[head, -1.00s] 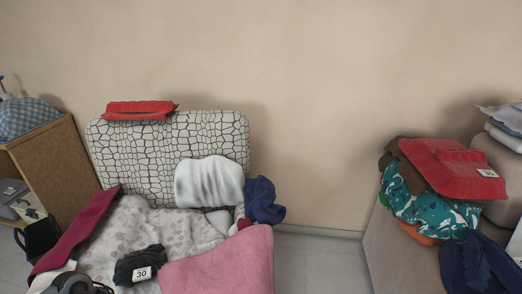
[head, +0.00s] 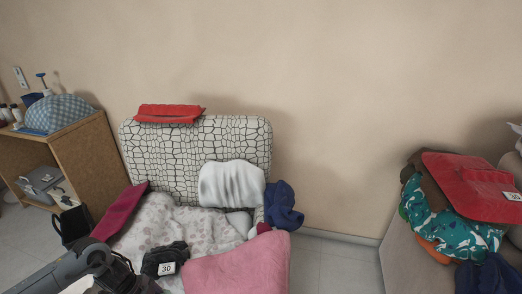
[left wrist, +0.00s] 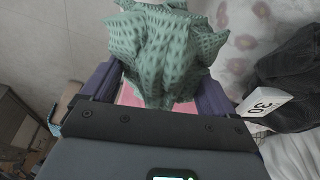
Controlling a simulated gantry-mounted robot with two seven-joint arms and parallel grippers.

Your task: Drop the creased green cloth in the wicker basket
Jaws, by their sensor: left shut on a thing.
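The creased green cloth (left wrist: 168,45) hangs bunched between the two purple fingers of my left gripper (left wrist: 158,88) in the left wrist view. The gripper is shut on it. In the head view part of my left arm (head: 75,266) shows at the bottom left, in front of the chair; the cloth itself is not visible there. No wicker basket is visible in either view. My right gripper is not in view.
A patterned chair (head: 195,150) holds a pink cloth (head: 240,268), a white cloth (head: 232,185) and a black garment (head: 160,258) tagged 30. A wooden shelf (head: 85,150) stands left. A clothes pile with a red item (head: 470,188) is at right. Floor between (head: 335,262) is clear.

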